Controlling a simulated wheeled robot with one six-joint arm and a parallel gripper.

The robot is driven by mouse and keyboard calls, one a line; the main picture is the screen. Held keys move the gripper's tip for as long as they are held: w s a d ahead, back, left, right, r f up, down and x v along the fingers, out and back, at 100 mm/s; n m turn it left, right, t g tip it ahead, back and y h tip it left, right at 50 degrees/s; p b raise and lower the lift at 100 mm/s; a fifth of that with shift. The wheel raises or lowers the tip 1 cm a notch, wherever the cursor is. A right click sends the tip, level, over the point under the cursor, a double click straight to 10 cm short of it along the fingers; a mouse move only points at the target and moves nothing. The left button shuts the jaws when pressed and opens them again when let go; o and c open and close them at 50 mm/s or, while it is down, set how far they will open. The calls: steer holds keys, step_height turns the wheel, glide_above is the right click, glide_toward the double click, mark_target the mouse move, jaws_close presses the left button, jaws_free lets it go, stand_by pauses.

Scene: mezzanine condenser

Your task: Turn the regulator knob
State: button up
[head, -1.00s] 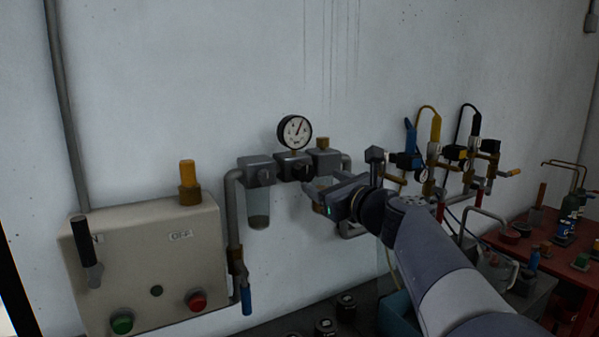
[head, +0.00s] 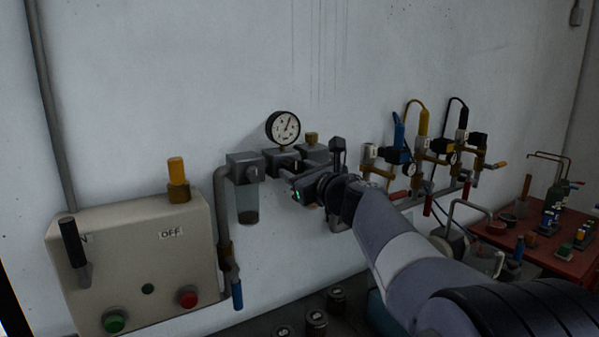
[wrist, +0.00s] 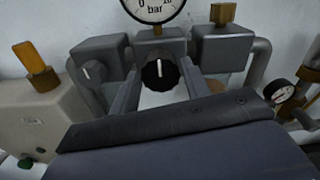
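The regulator knob (wrist: 159,73) is black and ribbed with a white mark pointing up, on the front of the middle grey block (wrist: 160,46) in the wrist view. The round pressure gauge (head: 283,128) sits on top of this block. My gripper (wrist: 161,66) is open, with one finger on the left and one on the right of the knob. Gaps show between the knob and both fingers, so it is not gripped. In the head view my gripper (head: 290,176) is in front of the block and largely hides the knob.
A grey filter block with a bowl (head: 247,201) is close on the left, another block with a brass top (head: 312,140) on the right. A beige ON/OFF box (head: 140,260) stands left. Hoses and valves (head: 425,150) and a red table (head: 540,240) are right.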

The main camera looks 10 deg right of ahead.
steer(key=c, duration=0.6)
steer(key=shift+o, duration=0.2)
steer(key=shift+f+n+b, duration=0.1)
steer(key=shift+n+b, duration=0.2)
steer(key=shift+b, duration=0.1)
